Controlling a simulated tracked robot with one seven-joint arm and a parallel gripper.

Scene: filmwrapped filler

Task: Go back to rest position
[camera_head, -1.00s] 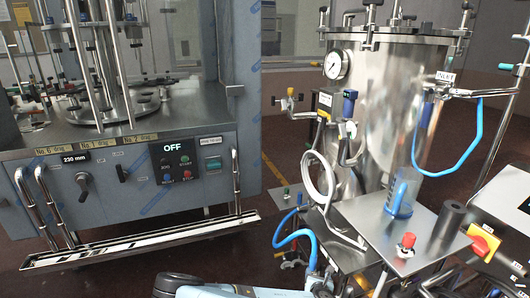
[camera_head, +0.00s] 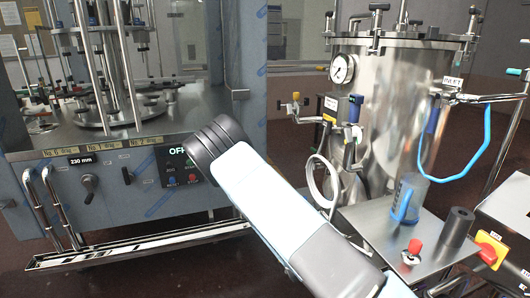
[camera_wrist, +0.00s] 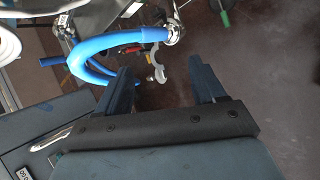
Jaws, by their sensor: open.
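My gripper (camera_wrist: 167,80) shows in the wrist view with its two dark fingers apart and nothing between them. Beyond the fingers are a thick blue hose (camera_wrist: 100,48) and a grey clip-like fitting (camera_wrist: 158,68). I cannot tell whether the fingers touch the hose; the left finger overlaps it in the picture. In the head view my arm crosses the lower middle, its dark joint in front of the filling machine's control panel (camera_head: 150,190). The gripper itself cannot be made out there.
The filling machine (camera_head: 120,130) stands left and a steel tank (camera_head: 390,120) right. A steel shelf (camera_head: 375,222) before the tank carries a clear blue-handled jug (camera_head: 408,197), a dark cylinder (camera_head: 457,226) and a red knob (camera_head: 415,246). Brown floor shows lower left.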

